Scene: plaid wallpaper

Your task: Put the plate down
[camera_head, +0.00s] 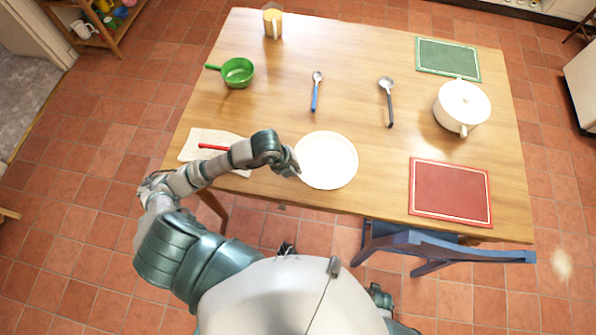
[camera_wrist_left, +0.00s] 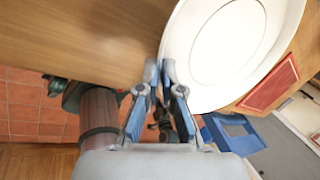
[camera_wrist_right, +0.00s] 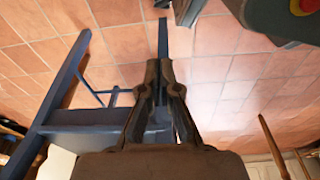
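The white round plate (camera_head: 327,160) is over the front middle of the wooden table (camera_head: 350,60). It fills the upper right of the left wrist view (camera_wrist_left: 225,45). My left gripper (camera_head: 294,170) is at the plate's left rim. In the left wrist view its fingertips (camera_wrist_left: 160,66) are close together with the plate's rim between them. I cannot tell whether the plate rests on the table or is slightly above it. My right gripper (camera_wrist_right: 163,66) is empty, with its fingertips together, low near the blue chair. It is hidden in the head view.
A cloth (camera_head: 205,139) with a red-handled utensil (camera_head: 214,147) is left. A blue chair (camera_head: 430,245) is at the front.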

